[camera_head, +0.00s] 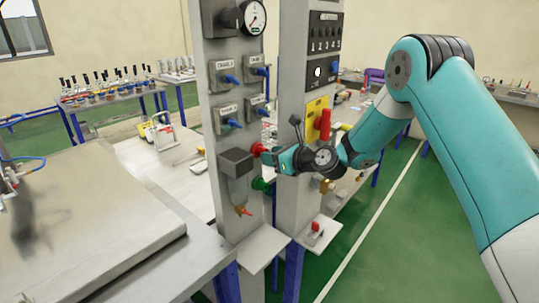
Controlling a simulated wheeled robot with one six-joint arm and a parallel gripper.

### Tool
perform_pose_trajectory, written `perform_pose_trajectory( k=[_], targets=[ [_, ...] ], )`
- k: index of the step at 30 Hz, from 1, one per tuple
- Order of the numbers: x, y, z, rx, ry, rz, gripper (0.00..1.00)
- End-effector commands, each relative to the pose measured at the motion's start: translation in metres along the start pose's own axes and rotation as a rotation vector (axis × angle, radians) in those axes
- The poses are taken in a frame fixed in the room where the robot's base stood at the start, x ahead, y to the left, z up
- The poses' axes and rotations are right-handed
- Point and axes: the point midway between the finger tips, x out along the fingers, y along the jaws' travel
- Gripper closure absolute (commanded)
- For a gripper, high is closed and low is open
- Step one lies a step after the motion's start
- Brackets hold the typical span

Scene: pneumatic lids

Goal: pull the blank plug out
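My gripper (274,155) reaches in from the right to the gap between two grey upright panels. Its fingertips are beside or on a small red round fitting (257,149) on the left panel's side. The view is too small to tell whether the fingers are open or shut, or touching it. A green round fitting (261,184) sits just below. I cannot tell for sure which fitting is the blank plug.
The left panel (225,140) carries a gauge (252,17), blue-knobbed valves and a grey filter unit (236,164). The right panel has a red handle (325,125) on a yellow plate. A grey-topped bench (90,225) stands at left.

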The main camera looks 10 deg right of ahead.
Motion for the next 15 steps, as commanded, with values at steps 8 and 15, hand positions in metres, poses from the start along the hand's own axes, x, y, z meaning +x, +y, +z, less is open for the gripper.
perform_pose_trajectory(
  k=[8, 15],
  targets=[
    [-0.0001, 0.0001, 0.0, 0.0, 0.0, 0.0, 1.0],
    [-0.0059, 0.0001, -0.002, 0.001, 0.001, 0.001, 1.0]
  ],
)
